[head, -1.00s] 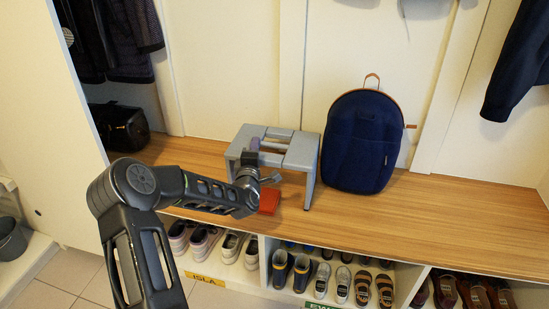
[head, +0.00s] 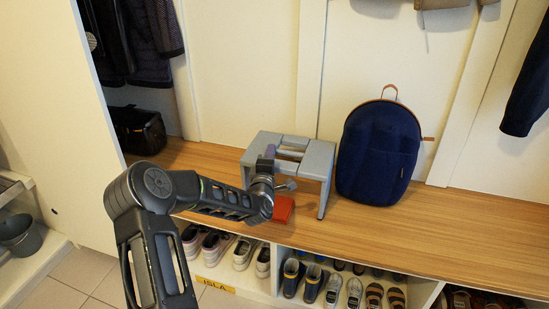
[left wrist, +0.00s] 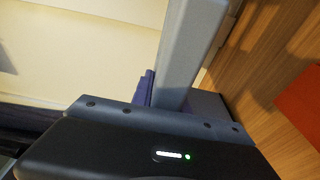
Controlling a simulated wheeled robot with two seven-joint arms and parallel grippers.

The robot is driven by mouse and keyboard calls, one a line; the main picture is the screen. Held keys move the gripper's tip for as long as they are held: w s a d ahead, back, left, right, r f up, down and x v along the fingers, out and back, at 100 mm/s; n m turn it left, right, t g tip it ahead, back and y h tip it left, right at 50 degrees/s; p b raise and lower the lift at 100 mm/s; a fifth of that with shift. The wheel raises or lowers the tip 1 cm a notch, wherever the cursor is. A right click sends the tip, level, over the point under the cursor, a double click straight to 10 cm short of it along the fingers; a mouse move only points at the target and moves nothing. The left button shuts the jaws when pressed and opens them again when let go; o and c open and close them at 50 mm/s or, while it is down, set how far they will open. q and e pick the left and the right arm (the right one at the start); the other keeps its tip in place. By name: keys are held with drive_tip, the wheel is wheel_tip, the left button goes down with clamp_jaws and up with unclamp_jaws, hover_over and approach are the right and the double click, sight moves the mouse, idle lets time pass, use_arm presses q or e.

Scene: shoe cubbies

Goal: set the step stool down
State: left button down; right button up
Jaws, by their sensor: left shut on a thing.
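The grey step stool (head: 318,160) stands upright over the wooden bench, left of the navy backpack. Its front right leg reaches down to the bench top; I cannot tell whether all its feet touch. My left gripper (head: 268,158) is shut on the stool's near left part. In the left wrist view a grey bar of the stool (left wrist: 188,50) runs up from between the fingers (left wrist: 165,92). My arm hides the stool's front left leg. My right gripper is not in view.
The bench (head: 440,225) is clear to the right of the navy backpack (head: 378,155). A red object (head: 284,208) lies under the stool, beside my wrist. A black bag (head: 137,130) sits at the bench's left end. Cubbies with shoes (head: 333,292) are below.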

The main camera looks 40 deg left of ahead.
use_arm(q)
wheel_tip(320, 180, up, 28)
drive_tip(key=p, duration=0.6)
drive_tip(key=shift+p, duration=0.35)
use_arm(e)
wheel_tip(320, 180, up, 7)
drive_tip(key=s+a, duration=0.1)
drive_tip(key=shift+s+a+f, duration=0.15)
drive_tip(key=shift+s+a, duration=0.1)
use_arm(q)
drive_tip(key=shift+d, duration=0.1)
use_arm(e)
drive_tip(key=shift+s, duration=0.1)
